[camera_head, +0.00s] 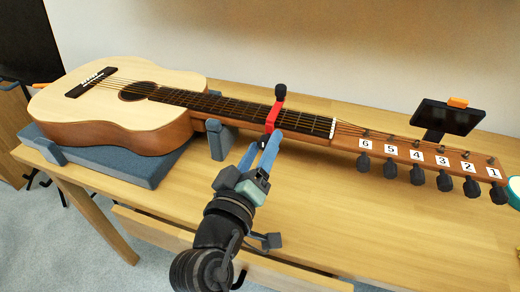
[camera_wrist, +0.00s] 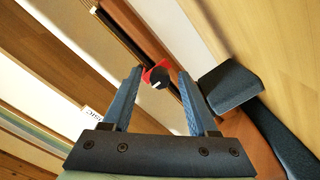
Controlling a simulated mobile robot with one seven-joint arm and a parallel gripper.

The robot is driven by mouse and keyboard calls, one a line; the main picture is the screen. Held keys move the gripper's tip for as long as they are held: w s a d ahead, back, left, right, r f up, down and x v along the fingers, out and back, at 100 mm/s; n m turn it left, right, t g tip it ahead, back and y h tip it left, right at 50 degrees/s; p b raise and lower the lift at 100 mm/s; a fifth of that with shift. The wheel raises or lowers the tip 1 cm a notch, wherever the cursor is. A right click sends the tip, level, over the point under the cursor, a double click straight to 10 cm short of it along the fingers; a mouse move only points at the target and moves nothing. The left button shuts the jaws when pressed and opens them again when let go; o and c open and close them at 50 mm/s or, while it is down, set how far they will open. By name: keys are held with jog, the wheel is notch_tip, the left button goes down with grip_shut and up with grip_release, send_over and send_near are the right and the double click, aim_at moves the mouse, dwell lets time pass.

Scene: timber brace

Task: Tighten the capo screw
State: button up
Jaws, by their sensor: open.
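A red capo (camera_head: 273,121) is clamped across the guitar's neck (camera_head: 240,111). A black knob (camera_head: 280,91) stands up at its far end. In the wrist view, the red capo (camera_wrist: 149,72) shows a round black screw knob (camera_wrist: 159,80) with a white mark. My gripper (camera_head: 263,146) is in front of the neck, with its blue fingers pointing at the capo's near end. In the wrist view, my gripper (camera_wrist: 161,75) is open, one finger on each side of the screw knob. I cannot tell whether either finger touches it.
The acoustic guitar (camera_head: 110,110) lies on a wooden bench, on a blue-grey pad (camera_head: 130,170) and a neck support (camera_head: 219,138). Numbered black tuning pegs (camera_head: 417,178) line the headstock at right. A dark screen (camera_head: 448,117) stands behind it. An open drawer (camera_head: 220,250) juts out in front.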

jog(key=v, duration=1.3)
jog(key=w+d+r+m+t+y, duration=0.1)
jog(key=w+r+m+t, duration=0.15)
jog(key=r, duration=0.45)
jog(key=w+d+r+m+t, duration=0.1)
jog(key=w+r, duration=0.2)
jog(key=r, duration=0.4)
jog(key=s+d+r+m+t+y, duration=0.1)
jog(key=s+r+t+y, duration=0.2)
jog(key=r, duration=1)
jog(key=s+d+r+m+t+y, duration=0.15)
jog(key=s+r+t, duration=0.25)
jog(key=r, duration=0.8)
notch_tip(320, 180, up, 30)
jog(key=p, duration=3.1)
jog(key=shift+w+f+n, duration=0.2)
jog(key=shift+n, duration=0.2)
jog(key=shift+a+f, duration=0.15)
